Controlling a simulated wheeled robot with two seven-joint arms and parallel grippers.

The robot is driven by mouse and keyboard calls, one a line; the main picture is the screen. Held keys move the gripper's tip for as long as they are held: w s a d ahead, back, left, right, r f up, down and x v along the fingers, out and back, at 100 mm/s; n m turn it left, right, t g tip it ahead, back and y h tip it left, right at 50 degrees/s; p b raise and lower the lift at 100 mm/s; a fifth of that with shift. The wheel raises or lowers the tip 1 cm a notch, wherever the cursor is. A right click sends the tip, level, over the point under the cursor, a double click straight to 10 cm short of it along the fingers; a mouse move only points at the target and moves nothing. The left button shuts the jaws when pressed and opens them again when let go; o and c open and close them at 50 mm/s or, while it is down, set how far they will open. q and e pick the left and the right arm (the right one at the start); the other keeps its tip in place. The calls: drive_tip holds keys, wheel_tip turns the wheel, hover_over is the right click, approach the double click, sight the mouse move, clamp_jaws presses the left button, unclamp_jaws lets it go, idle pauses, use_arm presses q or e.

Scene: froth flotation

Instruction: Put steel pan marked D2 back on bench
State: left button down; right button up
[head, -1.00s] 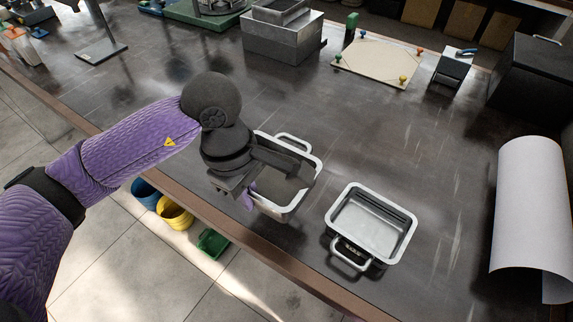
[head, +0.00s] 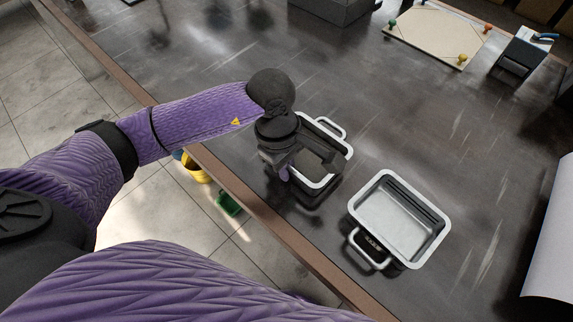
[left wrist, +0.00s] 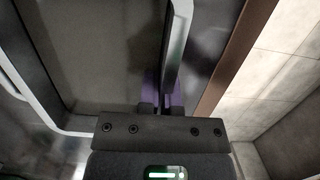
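A steel pan (head: 345,152) with a pale rim and a loop handle on its far side is near the bench's front edge. My left gripper (head: 284,172) is at its near left side, with its purple fingertips close together. In the left wrist view the fingertips (left wrist: 163,92) close around a bar at the pan's near side, its handle or rim. The pan's grey inside (left wrist: 95,50) is left of them. I cannot tell whether the pan touches the bench. A second, empty steel pan (head: 400,218) sits to the right. No D2 mark is readable. My right gripper is not in view.
The dark bench (head: 240,65) has free room behind the pans. A pale board with coloured pegs (head: 435,35) and a small metal box (head: 522,55) stand further back. A white sheet (head: 552,250) is at the right.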

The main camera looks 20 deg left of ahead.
use_arm(q)
drive_tip(key=shift+f, duration=0.1)
drive_tip(key=c, duration=0.8)
unclamp_jaws()
drive_tip(key=shift+r, duration=0.3)
drive_tip(key=r, duration=0.4)
drive_tip(key=a+r+p, duration=0.1)
drive_tip(key=r, duration=0.2)
drive_tip(key=r+p, duration=0.1)
drive_tip(key=r, duration=0.3)
drive_tip(key=shift+w+a+r, duration=0.3)
drive_tip(key=shift+a, duration=0.1)
